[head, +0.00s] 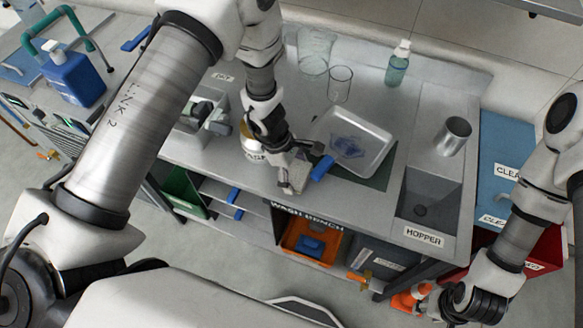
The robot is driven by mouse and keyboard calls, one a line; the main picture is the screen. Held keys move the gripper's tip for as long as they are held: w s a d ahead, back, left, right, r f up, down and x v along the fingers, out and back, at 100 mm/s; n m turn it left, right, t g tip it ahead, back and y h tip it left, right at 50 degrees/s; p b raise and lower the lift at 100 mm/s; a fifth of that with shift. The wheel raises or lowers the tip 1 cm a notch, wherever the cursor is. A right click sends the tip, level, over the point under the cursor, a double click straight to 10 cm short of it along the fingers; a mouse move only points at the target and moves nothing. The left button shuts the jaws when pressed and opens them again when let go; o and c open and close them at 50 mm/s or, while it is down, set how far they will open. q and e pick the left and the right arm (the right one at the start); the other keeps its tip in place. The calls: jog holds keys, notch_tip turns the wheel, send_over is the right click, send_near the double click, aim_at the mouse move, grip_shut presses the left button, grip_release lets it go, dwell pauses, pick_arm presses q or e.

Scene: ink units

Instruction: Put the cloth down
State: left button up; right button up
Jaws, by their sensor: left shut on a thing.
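My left gripper (303,163) is over the wash bench, near its front edge and just left of the white tray (378,155). It is shut on a small pale grey cloth (296,181), which hangs below the fingers at the bench top. I cannot tell whether the cloth touches the bench. The arm and fingers hide part of it. My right gripper (418,300) is low at the bottom right, in front of the bench, next to an orange thing; its fingers are too unclear to read.
The white tray has a blue smear in it. A blue-handled thing (321,168) lies beside it. The hopper basin (429,196) is at the right.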

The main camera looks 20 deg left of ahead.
pick_arm(q)
jog(key=shift+w+a+f, duration=0.15)
jog(key=shift+a+f, duration=0.15)
jog(key=shift+f, duration=0.15)
jog(key=shift+a+r, duration=0.1)
jog(key=shift+a, duration=0.05)
jog(key=shift+c, duration=1)
jog(key=shift+d, duration=0.2)
jog(key=o, duration=0.8)
jog(key=shift+o, duration=0.9)
jog(key=shift+a, duration=0.1)
pick_arm(e)
jog(key=shift+w+a+f, duration=0.2)
jog(key=shift+a+f, duration=0.15)
jog(key=shift+a, duration=0.05)
